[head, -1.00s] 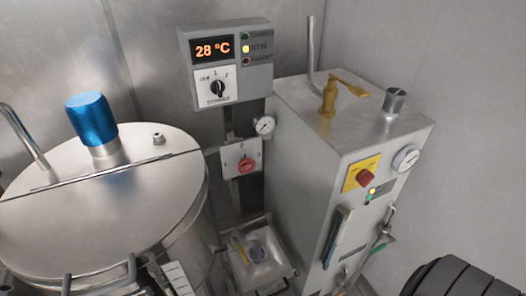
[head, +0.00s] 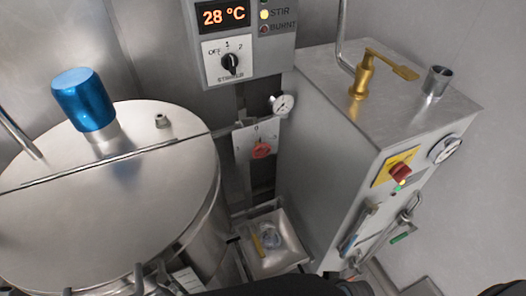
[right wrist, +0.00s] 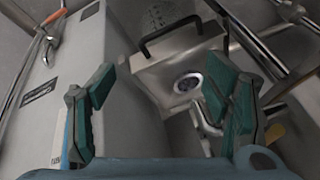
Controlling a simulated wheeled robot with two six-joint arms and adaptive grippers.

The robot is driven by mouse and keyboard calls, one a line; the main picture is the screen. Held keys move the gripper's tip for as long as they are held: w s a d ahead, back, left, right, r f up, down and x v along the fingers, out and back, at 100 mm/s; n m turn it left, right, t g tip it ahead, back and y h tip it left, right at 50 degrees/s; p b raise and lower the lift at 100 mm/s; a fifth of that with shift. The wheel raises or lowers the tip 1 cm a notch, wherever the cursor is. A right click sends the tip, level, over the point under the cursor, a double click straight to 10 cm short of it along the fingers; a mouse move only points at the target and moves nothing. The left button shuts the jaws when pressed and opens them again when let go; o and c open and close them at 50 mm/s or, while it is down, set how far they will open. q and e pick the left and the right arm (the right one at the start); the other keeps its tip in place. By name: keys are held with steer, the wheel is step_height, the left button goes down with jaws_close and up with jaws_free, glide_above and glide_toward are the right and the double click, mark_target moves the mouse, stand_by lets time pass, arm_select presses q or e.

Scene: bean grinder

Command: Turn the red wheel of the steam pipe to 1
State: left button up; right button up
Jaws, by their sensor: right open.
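The red wheel (head: 262,150) sits on a pale plate (head: 243,143) on the dark upright between the round vessel and the steel cabinet in the head view. The plate's marks are too small to read, so I cannot tell the wheel's setting. My right gripper (right wrist: 160,82) is open in the right wrist view, its teal-padded fingers wide apart with nothing between the pads. Beyond them lies a steel tray. I cannot make out the wheel in that view. My left gripper is not in view.
The steel vessel (head: 110,205) with a blue cap (head: 84,98) stands left. The steel cabinet (head: 325,160) stands right, with a red knob (head: 400,172) and a brass lever (head: 385,65). A control box (head: 230,60) reads 28 °C. The tray (head: 288,262) is low between them.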

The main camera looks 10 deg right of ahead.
mark_target(263, 152)
steer(key=w+a+r+m+t+y, duration=0.35)
steer(key=w+a+r+m, duration=0.3)
steer(key=r, duration=0.25)
steer(key=w+a+r+m+t+y, duration=0.3)
steer(key=w+a+r+m+t, duration=0.15)
steer(key=w+r, duration=0.4)
steer(key=w+d+r+m+t+h, duration=0.5)
steer(key=w+r+m, duration=0.1)
steer(key=m, duration=1.1)
steer(key=w, duration=0.4)
steer(key=w+a+b, duration=0.1)
steer(key=w, duration=0.4)
steer(key=w+a, duration=0.1)
steer(key=w, duration=0.3)
steer(key=shift+w+a+f+b, duration=0.1)
steer(key=shift+w+f+b, duration=0.05)
steer(key=shift+w+b, duration=0.2)
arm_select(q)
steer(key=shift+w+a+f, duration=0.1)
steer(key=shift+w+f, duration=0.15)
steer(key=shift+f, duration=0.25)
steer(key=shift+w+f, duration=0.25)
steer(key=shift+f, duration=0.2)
arm_select(e)
steer(key=shift+s, duration=0.1)
steer(key=c, duration=1.2)
